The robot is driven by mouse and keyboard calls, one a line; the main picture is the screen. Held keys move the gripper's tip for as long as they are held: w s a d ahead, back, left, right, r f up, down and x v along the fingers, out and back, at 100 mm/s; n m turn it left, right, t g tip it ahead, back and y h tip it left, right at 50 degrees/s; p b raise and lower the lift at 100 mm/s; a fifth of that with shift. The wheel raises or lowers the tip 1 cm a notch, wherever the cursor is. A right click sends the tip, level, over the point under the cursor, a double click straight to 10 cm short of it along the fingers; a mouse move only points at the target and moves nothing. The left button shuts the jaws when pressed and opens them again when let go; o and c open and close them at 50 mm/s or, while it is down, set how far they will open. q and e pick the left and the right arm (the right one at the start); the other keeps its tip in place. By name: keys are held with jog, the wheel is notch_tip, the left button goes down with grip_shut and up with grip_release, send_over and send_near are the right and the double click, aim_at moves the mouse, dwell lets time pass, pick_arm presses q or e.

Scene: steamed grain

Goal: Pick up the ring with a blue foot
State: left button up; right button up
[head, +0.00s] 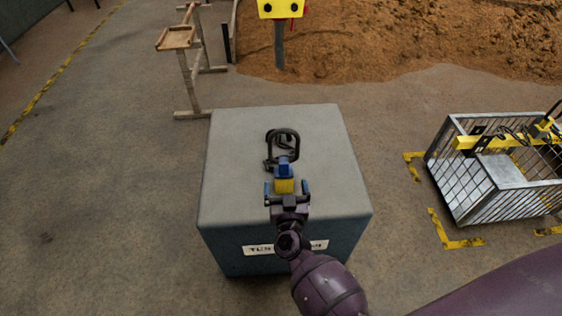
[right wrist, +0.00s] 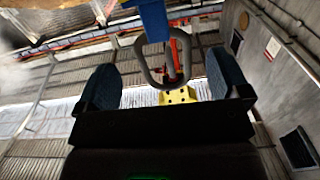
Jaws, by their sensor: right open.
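The ring (head: 296,146) is a dark loop over the grey top of the block, with a blue foot (head: 284,168) at its near side. In the right wrist view the ring (right wrist: 146,66) shows as a grey loop beyond the fingers, with the blue foot (right wrist: 153,20) at the top edge. A small yellow piece (head: 284,186) shows just in front of the blue foot. My right gripper (head: 287,188) is open, its two blue-tipped fingers on either side of the yellow piece. Contact cannot be told. My left gripper is not in view.
The block (head: 235,150) is large, with a white label on its front. A metal cage (head: 480,195) stands at the right within yellow floor marks. A wooden stand (head: 178,40) is at the back left. A yellow-headed post (head: 280,45) stands before the brown soil.

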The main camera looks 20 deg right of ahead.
aim_at(283, 158)
jog(key=x, duration=0.2)
jog(key=b+x, duration=0.1)
jog(key=x, duration=0.1)
jog(key=shift+w+d+f, duration=0.15)
jog(key=shift+d+f, duration=0.1)
jog(key=shift+b+x, duration=0.65)
jog(key=shift+x, duration=2.15)
jog(key=shift+w+d, duration=0.1)
jog(key=shift+w, duration=0.25)
jog(key=shift+r, duration=0.15)
jog(key=c, duration=1.3)
jog(key=shift+w+r, duration=0.1)
grip_shut()
jog(key=shift+r, duration=0.2)
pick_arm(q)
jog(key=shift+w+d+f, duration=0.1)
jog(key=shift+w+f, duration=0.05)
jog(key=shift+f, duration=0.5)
